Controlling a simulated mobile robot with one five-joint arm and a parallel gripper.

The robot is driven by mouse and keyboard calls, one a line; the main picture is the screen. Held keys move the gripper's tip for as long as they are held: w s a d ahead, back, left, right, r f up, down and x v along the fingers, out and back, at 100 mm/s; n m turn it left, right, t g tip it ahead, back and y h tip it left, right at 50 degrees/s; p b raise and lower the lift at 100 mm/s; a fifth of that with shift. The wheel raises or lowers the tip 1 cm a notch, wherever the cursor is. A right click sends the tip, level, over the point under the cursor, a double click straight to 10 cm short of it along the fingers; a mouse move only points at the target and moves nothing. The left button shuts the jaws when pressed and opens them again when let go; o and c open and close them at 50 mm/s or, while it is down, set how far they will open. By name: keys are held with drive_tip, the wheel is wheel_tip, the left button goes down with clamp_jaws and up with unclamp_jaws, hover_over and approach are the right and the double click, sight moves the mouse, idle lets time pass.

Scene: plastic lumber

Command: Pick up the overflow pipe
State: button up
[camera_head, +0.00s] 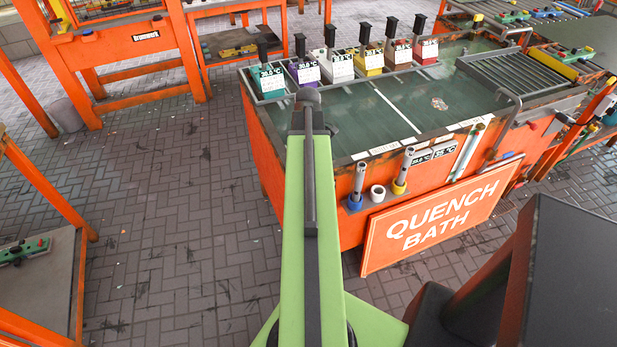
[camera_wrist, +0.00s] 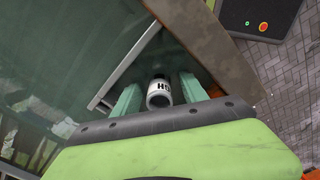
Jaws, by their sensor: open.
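A short white cylinder (camera_wrist: 159,93) with dark letters, partly readable as "HS", shows in the wrist view. It sits between the two pale green fingers of my gripper (camera_wrist: 158,88), with a gap on each side. It looks most like the overflow pipe, but I cannot be sure. My gripper is open. Its lower end is hidden by the gripper body. In the head view my arm's dark end (camera_head: 308,102) is over the left part of the quench bath (camera_head: 375,150); the fingers and the cylinder are hidden there.
Several coloured blocks with black handles (camera_head: 341,66) line the bath's far edge.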

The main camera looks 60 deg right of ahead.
clamp_jaws()
idle(1.3)
